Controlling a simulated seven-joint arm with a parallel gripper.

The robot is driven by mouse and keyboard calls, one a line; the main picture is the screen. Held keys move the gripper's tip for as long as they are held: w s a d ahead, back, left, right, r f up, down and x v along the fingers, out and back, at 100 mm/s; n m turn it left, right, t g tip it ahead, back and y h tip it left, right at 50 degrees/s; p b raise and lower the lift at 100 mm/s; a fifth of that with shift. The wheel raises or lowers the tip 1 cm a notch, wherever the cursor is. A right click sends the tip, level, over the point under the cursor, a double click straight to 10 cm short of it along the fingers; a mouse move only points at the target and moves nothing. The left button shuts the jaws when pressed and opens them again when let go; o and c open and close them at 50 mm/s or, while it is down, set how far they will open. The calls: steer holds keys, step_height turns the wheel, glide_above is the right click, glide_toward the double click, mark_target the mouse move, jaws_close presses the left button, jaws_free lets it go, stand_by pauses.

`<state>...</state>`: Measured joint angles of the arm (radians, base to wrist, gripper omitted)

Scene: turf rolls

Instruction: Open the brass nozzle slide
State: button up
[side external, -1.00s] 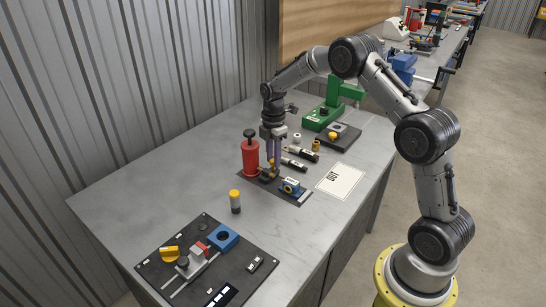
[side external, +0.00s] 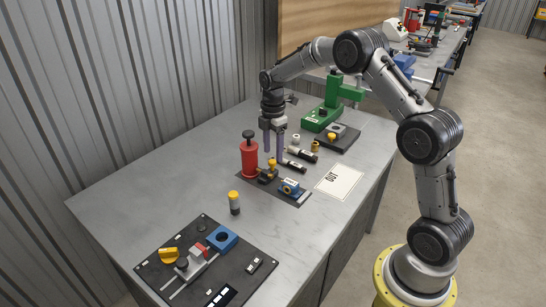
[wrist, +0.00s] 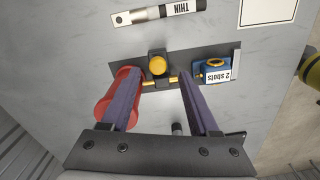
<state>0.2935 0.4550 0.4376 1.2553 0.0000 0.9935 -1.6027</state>
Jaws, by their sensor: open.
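A small brass slide with a rounded yellow-brass knob (side external: 272,163) sits on a dark mounting plate (side external: 250,179) on the grey bench. In the wrist view the knob (wrist: 158,65) shows on a dark block, with a brass rod (wrist: 147,82) running across below it. My gripper (side external: 274,157) is open and empty above the slide, its two purple fingers pointing down. In the wrist view the knob lies between the fingertips, apart from both. I cannot tell how far the slide is open.
A red canister (side external: 250,158) stands close on the left. A blue block labelled "2 shots" (wrist: 212,70) is on the right of the plate. Dark tubes (side external: 301,153), one labelled "THIN" (wrist: 178,10), lie behind. A yellow-capped cylinder (side external: 234,203) stands in front.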

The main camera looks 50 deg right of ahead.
mark_target(272, 162)
step_height(272, 162, up, 11)
steer(key=shift+f, duration=0.2)
steer(key=shift+a, duration=0.1)
